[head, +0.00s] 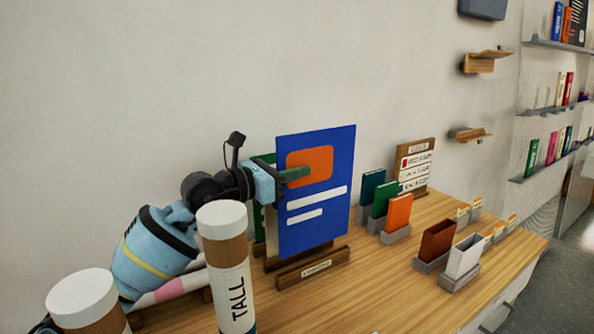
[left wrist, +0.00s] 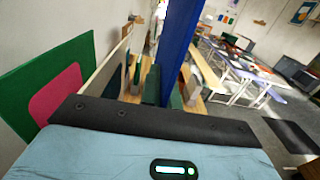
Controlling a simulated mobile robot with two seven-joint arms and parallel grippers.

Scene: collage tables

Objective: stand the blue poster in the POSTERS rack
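The blue poster (head: 333,170), with an orange block and white bars, stands roughly upright at the wooden rack (head: 313,270) with the small label on its front rail. Its lower edge shows just above that rail; I cannot tell whether it rests in the slot. My left gripper (head: 292,174) is shut on the poster's left edge, one green finger across its face. In the left wrist view the poster (left wrist: 178,45) is edge-on between the two dark green fingers (left wrist: 165,92). A green poster with a pink block (left wrist: 58,80) stands behind it. My right gripper is out of view.
A tube marked TALL (head: 232,285) stands close in front of my left arm, with another capped tube (head: 85,300) at the lower left. Books in grey holders (head: 397,235) and a wooden sign (head: 415,165) stand to the right. The front tabletop (head: 370,300) is clear.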

